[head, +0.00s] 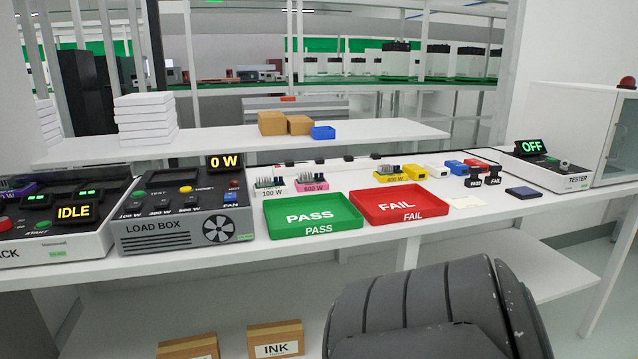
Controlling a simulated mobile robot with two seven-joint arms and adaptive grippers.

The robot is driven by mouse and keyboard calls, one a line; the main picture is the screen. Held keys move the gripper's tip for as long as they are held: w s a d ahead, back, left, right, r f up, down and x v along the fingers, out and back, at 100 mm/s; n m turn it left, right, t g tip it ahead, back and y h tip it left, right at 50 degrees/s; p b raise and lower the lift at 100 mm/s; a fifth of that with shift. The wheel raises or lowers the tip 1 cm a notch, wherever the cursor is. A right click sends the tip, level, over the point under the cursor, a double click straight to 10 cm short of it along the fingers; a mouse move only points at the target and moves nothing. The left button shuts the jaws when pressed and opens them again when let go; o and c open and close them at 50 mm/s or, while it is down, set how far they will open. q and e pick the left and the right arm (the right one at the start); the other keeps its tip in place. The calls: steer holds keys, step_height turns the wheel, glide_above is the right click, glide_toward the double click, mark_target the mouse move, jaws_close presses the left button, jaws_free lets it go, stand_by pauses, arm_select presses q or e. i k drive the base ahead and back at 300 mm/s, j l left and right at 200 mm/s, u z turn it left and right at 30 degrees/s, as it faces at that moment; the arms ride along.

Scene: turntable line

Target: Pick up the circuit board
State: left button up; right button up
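I cannot make out a plain circuit board for certain. Small labelled modules with dark upright parts stand on the bench: a 100 W one (270,188) with a green edge, a pink 600 W one (312,185) and a yellow 400 W one (388,176). A flat dark blue piece (524,193) lies at the right, near the tester, and a pale flat piece (466,202) lies left of it; both are too small to identify. Neither of my grippers is in view.
A green PASS tray (318,230) and red FAIL tray (421,215) lie empty at the bench front. A load box (160,228) reading 0 W stands left; a tester (575,181) reading OFF stands right.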

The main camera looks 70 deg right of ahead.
mark_target(304, 182)
steer(key=z, duration=2.2)
steer(key=i+l+z, duration=0.25)
steer(key=i+l, duration=0.2)
steer(key=i, duration=0.1)
